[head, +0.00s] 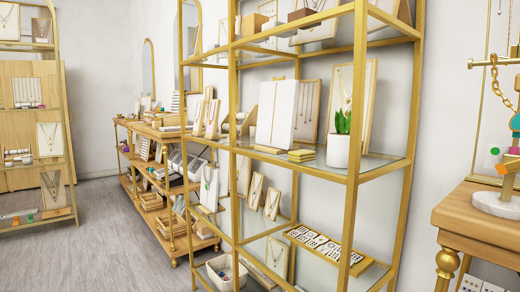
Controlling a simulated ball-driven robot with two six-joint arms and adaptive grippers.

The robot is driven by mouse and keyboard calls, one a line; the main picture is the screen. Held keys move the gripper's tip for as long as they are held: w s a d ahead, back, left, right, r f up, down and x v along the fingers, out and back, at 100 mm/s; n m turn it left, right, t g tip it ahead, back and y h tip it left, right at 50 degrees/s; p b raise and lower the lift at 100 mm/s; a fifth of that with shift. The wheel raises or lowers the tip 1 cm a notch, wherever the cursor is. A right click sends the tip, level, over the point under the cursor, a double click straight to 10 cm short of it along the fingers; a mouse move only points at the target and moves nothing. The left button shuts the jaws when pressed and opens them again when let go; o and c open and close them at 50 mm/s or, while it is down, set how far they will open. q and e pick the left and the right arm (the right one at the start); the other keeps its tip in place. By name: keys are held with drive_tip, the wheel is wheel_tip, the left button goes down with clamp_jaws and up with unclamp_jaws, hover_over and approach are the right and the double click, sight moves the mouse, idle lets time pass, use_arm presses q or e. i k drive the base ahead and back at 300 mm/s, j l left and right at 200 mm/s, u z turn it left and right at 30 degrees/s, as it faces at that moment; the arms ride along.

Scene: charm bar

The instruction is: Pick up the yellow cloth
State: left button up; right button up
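Small folded-looking yellow pieces (301,155) lie on the middle glass shelf of the gold rack, between a white upright display board and a white plant pot. They may be the yellow cloth, but they are too small to tell for sure. Another yellowish item (508,165) shows at the right edge, on the wooden table near a white round stand; I cannot tell what it is. Neither of my grippers is in view.
The gold-framed glass rack (350,210) stands close in front, with necklace displays and a potted plant (339,145). A wooden side table (470,215) is at right. Open grey floor (105,245) lies at left, with shelving beyond.

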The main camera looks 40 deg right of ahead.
sight(303, 156)
drive_tip(key=i+z, duration=0.2)
drive_tip(key=i, duration=0.4)
drive_tip(key=i+j+z, duration=0.2)
drive_tip(key=i, duration=0.4)
